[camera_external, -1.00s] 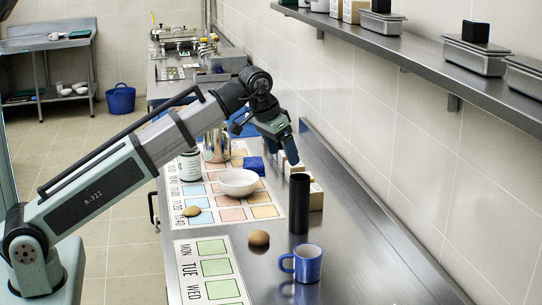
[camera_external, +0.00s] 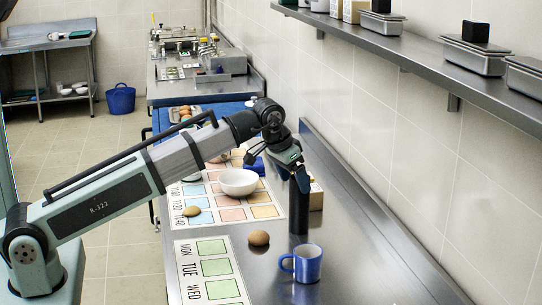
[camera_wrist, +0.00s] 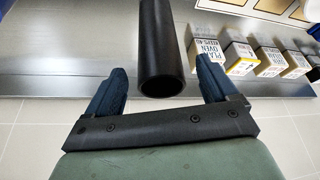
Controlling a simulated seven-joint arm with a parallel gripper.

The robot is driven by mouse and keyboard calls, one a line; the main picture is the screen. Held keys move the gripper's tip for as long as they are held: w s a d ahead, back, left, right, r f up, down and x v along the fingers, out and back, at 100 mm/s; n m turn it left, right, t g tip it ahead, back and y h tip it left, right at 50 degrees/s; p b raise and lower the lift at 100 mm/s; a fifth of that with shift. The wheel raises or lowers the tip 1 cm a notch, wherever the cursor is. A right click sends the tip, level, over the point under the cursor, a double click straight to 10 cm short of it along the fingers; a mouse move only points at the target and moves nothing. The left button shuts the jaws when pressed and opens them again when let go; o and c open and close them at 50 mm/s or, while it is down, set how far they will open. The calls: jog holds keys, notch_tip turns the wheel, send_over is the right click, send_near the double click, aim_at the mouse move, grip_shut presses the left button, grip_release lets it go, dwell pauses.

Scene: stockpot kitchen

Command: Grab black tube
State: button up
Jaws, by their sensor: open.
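The black tube (camera_external: 298,209) stands upright on the steel counter, in front of the small boxes and behind the blue mug. In the wrist view the tube (camera_wrist: 162,50) appears between the two blue fingers, its open end facing the camera. My gripper (camera_external: 298,172) is at the tube's upper end in the external view. In the wrist view my gripper (camera_wrist: 160,92) has its fingers spread wide, with a gap on each side of the tube. The external view does not clearly show whether the fingers touch it.
A blue mug (camera_external: 307,264) and a brown egg-shaped item (camera_external: 258,238) stand near the tube. A white bowl (camera_external: 238,182) sits on the coloured chart. Small boxes (camera_wrist: 241,60) line up right of the tube in the wrist view. The tiled wall is close on the right.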

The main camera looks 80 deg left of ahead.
aim_at(299, 204)
jog(key=x, duration=0.5)
jog(key=shift+w, duration=0.1)
jog(key=c, duration=1.1)
